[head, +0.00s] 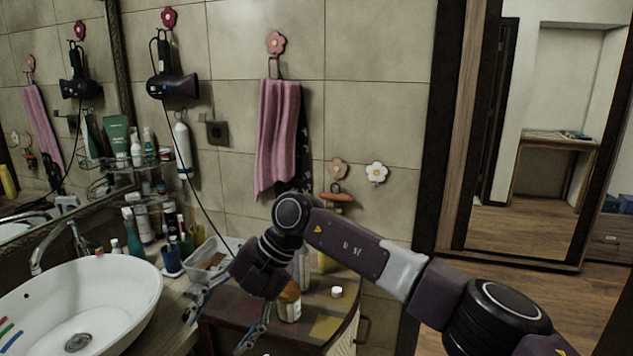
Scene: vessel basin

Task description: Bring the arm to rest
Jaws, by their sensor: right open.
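My right arm reaches in from the lower right, across the small cabinet (345,320), and bends down at its wrist. My right gripper (217,333) points down and to the left, over the gap between the white basin (130,305) and the cabinet. Its two fingers are spread apart and nothing shows between them. My left gripper is out of view.
An amber jar (289,303) and a small white lid (336,292) are close to my right gripper and forearm. A clear tray (208,262) and a blue cup (171,259) stand behind. A faucet (58,240) rises over the basin. A doorway opens at right.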

